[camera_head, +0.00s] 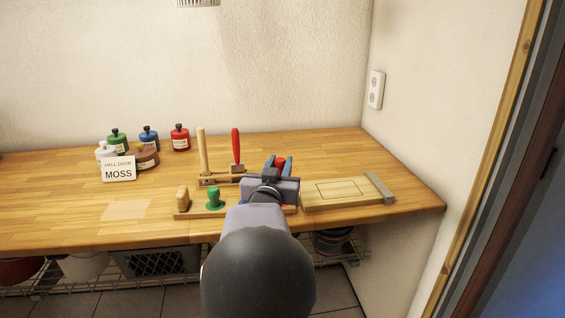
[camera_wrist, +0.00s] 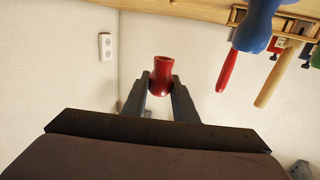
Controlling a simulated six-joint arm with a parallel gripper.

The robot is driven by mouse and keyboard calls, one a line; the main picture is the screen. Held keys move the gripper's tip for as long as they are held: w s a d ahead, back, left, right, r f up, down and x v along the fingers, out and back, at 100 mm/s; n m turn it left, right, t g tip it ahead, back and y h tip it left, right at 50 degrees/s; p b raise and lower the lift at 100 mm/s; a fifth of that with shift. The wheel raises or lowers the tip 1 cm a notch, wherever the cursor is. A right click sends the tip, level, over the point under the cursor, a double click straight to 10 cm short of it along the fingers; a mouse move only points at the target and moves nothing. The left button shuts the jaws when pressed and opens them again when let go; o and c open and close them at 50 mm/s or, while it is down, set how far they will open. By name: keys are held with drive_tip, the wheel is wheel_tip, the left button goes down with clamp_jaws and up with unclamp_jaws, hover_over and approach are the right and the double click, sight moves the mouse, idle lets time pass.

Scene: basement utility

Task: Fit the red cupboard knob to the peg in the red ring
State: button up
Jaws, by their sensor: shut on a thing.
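My gripper (camera_head: 279,167) is shut on the red cupboard knob (camera_wrist: 162,77), which sits between the fingertips and flares at its outer end. A wooden board below carries a plain wood knob (camera_head: 183,198) and a green knob (camera_head: 214,199). A blue knob (camera_wrist: 258,26) shows large in the wrist view, off to the right of the gripper. My arm hides the board's right part in the head view. I cannot make out the red ring or its peg.
A tool rack holds a wooden-handled tool (camera_head: 202,150) and a red-handled tool (camera_head: 236,145) just left of my gripper. A wooden panel with a grey end (camera_head: 345,192) lies to the right. Paint jars (camera_head: 180,138) and a MOSS card (camera_head: 118,170) stand back left. The bench's left front is clear.

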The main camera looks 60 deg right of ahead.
drive_tip(key=shift+f, duration=0.1)
idle(0.3)
drive_tip(key=shift+f+b, duration=2.25)
drive_tip(key=shift+f, duration=0.1)
drive_tip(key=shift+f+b, duration=0.35)
drive_tip(key=shift+b, duration=0.15)
drive_tip(key=shift+f+b, duration=0.3)
drive_tip(key=shift+f, duration=0.05)
drive_tip(key=shift+f+b, duration=0.9)
drive_tip(key=shift+f, duration=0.1)
drive_tip(key=o, duration=1.1)
drive_tip(key=shift+v, duration=3.65)
